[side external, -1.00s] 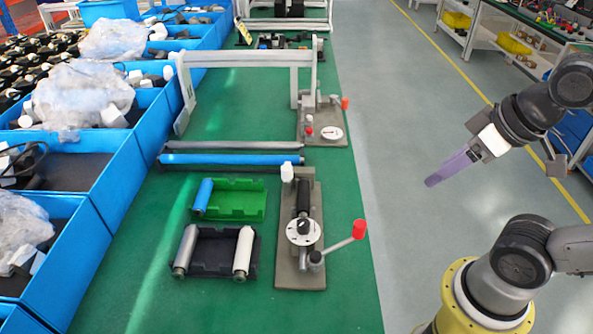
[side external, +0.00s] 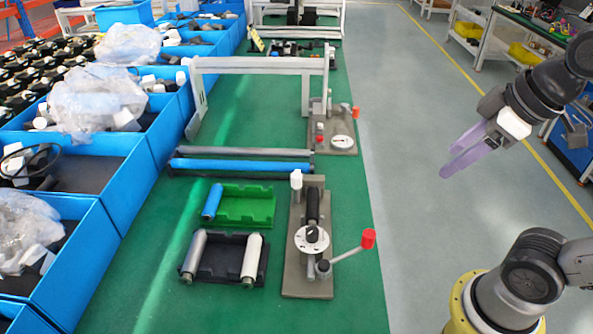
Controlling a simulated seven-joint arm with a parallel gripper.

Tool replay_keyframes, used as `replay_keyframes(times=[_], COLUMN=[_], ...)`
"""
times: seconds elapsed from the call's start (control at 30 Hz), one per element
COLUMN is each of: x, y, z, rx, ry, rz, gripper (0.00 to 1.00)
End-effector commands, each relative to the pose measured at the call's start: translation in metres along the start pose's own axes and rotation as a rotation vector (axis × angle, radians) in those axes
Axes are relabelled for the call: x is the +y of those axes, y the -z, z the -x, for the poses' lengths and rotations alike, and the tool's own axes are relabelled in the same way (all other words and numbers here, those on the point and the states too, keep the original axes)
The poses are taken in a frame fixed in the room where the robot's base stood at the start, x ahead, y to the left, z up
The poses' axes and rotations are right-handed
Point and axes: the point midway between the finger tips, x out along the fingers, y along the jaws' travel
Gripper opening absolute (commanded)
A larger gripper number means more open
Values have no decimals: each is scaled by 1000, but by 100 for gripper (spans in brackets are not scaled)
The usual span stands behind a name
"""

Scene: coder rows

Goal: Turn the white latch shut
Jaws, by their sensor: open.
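A grey fixture (side external: 300,271) stands on the green bench and holds a black roller with a white dial disc (side external: 312,239). A white upright knob (side external: 296,183) stands at its far end and looks like the white latch. I cannot tell for sure how far it is turned. A lever with a red knob (side external: 368,238) sticks out to the right at the near end. My gripper (side external: 448,164) has two purple fingers. They are apart and empty, in the air to the right of the bench, well away from the fixture.
A green tray with a blue roller (side external: 213,201) and a black tray with a grey roller and a white roller (side external: 251,258) lie left of the fixture. Long rods and a second fixture (side external: 330,140) lie behind. Blue bins (side external: 150,180) line the left.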

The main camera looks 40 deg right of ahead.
Motion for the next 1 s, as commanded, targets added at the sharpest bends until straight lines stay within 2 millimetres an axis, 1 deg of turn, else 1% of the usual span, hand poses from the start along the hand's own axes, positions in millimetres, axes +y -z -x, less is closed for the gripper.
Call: replay_keyframes(times=[0.03, 0.1, 0.17, 0.23, 0.37, 0.4, 0.47, 0.5, 0.57, 0.6, 0.67, 0.7, 0.77, 0.8, 0.9, 1.0], x=[4, 9, 13, 18, 25, 26, 28, 29, 29, 29, 28, 27, 24, 22, 17, 10], y=[16, 37, 57, 81, 128, 142, 162, 175, 194, 205, 221, 231, 244, 251, 262, 264], z=[6, 12, 16, 17, 10, 5, -4, -12, -25, -35, -52, -64, -84, -97, -130, -156], rx=[-10, -28, -45, -69, -115, -130, -152, -166, -188, -203, -225, -240, -263, -277, -312, -343], ry=[5, 15, 27, 43, 80, 93, 113, 126, 147, 162, 183, 197, 218, 230, 255, 277], rz=[53, 131, 198, 273, 412, 450, 505, 539, 587, 615, 653, 674, 701, 712, 724, 733], gripper=[64, 64, 64, 64, 64, 64, 64, 64, 64, 64, 64, 64, 64, 64, 64, 64])
